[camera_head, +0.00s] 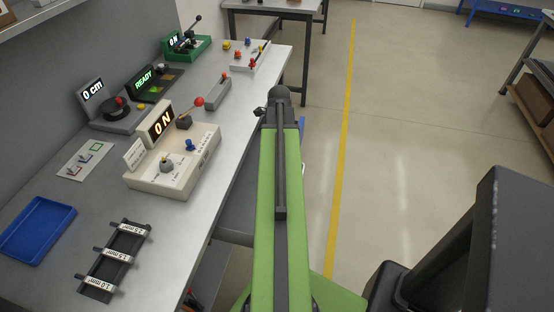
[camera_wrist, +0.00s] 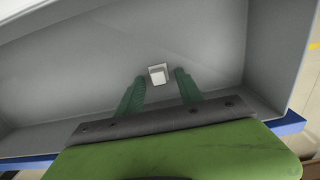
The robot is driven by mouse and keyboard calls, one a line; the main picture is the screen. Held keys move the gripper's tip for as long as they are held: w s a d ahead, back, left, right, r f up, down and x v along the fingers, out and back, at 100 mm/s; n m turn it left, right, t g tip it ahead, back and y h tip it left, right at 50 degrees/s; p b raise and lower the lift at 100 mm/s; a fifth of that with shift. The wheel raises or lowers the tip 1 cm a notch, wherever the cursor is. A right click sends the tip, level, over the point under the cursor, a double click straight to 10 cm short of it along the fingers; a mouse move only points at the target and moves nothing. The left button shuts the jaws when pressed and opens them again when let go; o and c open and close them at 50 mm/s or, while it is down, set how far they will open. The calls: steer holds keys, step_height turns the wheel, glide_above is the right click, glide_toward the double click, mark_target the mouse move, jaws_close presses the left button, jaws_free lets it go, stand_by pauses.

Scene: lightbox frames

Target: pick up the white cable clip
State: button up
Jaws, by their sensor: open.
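The white cable clip (camera_wrist: 158,74) is a small pale block on the grey floor of a shallow walled space in the wrist view. My gripper (camera_wrist: 160,80) is open, with one green finger to the left of the clip and one to the right. The clip shows at about the level of the fingertips, with a visible gap on both sides. I cannot tell how far above the floor the fingertips are. In the head view I cannot make out the clip, and my own arm hides the area ahead.
Grey side walls (camera_wrist: 273,55) bound the space around the clip, with a blue edge (camera_wrist: 288,125) on the near side. In the head view a workbench (camera_head: 225,150) at the left carries a switch box (camera_head: 165,180), a blue tray (camera_head: 38,230) and a dark rack (camera_head: 118,255).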

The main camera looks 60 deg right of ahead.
jaws_close()
step_height(320, 180, up, 10)
steer(key=p, duration=1)
